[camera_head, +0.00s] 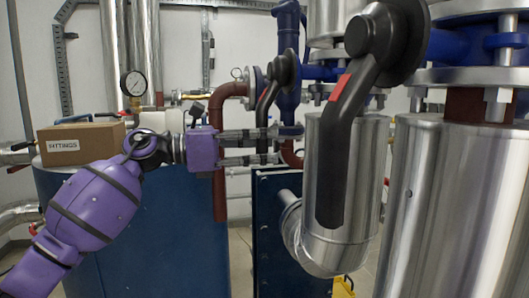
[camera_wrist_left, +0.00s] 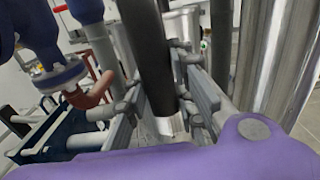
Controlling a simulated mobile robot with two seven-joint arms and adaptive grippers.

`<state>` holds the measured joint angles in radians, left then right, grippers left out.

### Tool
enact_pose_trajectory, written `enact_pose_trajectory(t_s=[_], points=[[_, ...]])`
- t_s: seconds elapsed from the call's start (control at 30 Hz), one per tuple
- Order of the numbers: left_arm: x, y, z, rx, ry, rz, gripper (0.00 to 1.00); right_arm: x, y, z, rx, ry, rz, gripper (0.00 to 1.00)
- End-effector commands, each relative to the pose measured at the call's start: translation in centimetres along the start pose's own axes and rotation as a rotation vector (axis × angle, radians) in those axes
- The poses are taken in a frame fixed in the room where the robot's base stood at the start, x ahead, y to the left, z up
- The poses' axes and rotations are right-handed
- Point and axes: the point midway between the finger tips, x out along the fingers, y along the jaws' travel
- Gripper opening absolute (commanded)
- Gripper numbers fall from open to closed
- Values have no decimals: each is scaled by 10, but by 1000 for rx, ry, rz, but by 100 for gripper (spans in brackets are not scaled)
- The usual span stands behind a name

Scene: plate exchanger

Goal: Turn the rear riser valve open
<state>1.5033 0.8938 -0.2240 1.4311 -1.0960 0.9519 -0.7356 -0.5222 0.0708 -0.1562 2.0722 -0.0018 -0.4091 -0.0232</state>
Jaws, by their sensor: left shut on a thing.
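The rear riser valve has a black lever (camera_head: 268,98) with a small red mark. Its hub sits at the top and the handle hangs down, slightly to the left, in the head view. My left gripper (camera_head: 283,146) reaches in from the left, with its fingers around the lower part of this handle. In the left wrist view the dark handle (camera_wrist_left: 149,55) runs between the two fingers of the gripper (camera_wrist_left: 160,108), which is shut on it. The handle's end is partly hidden by the fingers in the head view. My right gripper is not in view.
A larger black lever (camera_head: 335,160) with a red mark hangs in the right foreground, near shiny clad pipes (camera_head: 445,205). A blue plate unit (camera_head: 285,235) stands below the gripper. A cardboard box (camera_head: 82,143) lies at left, near a pressure gauge (camera_head: 133,83).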

Motion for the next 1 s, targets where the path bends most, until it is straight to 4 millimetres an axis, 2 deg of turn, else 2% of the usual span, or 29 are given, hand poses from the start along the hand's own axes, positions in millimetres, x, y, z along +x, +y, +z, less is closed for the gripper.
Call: enact_pose_trajectory(t_s=[0.57,0.6,0.73,1.0], points=[[-1,7,0,45,1,6,0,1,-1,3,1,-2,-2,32],[-1,7,1,45,1,7,25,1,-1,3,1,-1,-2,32],[-1,7,1,43,0,5,42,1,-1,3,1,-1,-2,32],[0,6,1,39,0,2,44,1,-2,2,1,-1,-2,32]])
